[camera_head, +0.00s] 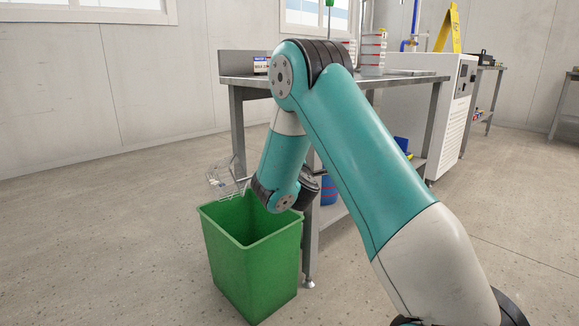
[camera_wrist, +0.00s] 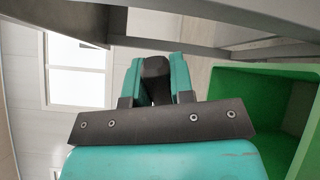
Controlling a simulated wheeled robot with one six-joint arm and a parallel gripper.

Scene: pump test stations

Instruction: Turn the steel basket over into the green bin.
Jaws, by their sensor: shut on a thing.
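The green bin (camera_head: 253,262) stands upright on the floor, with its open top facing up. Its inside wall also shows at the right of the wrist view (camera_wrist: 260,92). The steel basket (camera_head: 226,182), of thin wire, shows at the bin's far rim in the head view, looking tilted. Part of it is hidden behind my arm, and I cannot see its contents. My gripper (camera_wrist: 155,80) is shut, with a dark piece between its teal fingers, which I take to be the basket's handle. In the head view my wrist hides the fingers, above the bin's far right side.
A steel table (camera_head: 238,130) stands right behind the bin, its leg close to the bin's right side. A white cabinet (camera_head: 455,110) stands further right. The floor at left is clear.

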